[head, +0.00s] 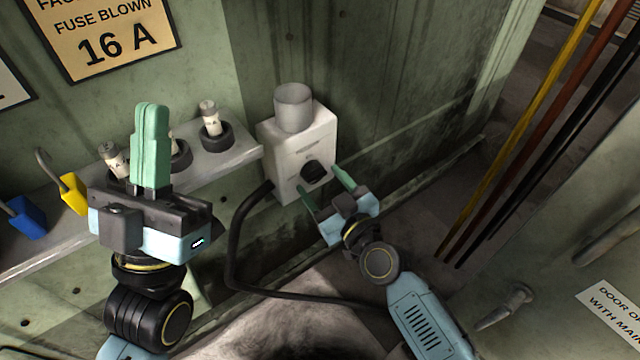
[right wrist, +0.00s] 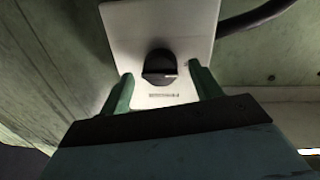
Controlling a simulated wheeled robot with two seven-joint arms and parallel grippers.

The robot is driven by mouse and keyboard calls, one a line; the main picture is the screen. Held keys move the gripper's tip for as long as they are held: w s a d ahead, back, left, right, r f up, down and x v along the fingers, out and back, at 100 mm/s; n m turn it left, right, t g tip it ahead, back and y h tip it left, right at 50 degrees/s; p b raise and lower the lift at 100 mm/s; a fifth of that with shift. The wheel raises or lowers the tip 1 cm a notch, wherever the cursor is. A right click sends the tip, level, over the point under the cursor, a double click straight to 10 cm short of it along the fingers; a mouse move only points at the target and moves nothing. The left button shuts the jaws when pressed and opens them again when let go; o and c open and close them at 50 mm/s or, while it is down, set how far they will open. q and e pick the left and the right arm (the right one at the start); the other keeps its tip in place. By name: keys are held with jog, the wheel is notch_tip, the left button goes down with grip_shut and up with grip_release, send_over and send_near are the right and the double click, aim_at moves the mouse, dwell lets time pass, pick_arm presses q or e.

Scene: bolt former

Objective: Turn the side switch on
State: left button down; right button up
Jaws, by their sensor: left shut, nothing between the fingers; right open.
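The side switch is a black rotary knob (head: 315,172) on the front of a white box (head: 290,147) fixed to the green wall. It also shows in the right wrist view as a black knob (right wrist: 160,66) with a small pale mark at its right side. My right gripper (head: 325,182) is open, its two green fingers on either side of the knob, with visible gaps. In the right wrist view the fingertips (right wrist: 160,80) flank the knob's lower part. My left gripper (head: 150,108) is shut and empty, pointing up in front of the shelf.
A grey cylinder (head: 293,107) stands on top of the box. A shelf (head: 243,152) at left holds several fuses (head: 210,113), a yellow padlock (head: 73,194) and a blue padlock (head: 25,217). A black cable (head: 232,250) loops below the box. Coloured pipes (head: 520,120) stand at right.

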jog(key=shift+w+a, duration=0.35)
jog(key=shift+w, duration=0.2)
jog(key=c, duration=0.9)
jog(key=shift+c, duration=0.2)
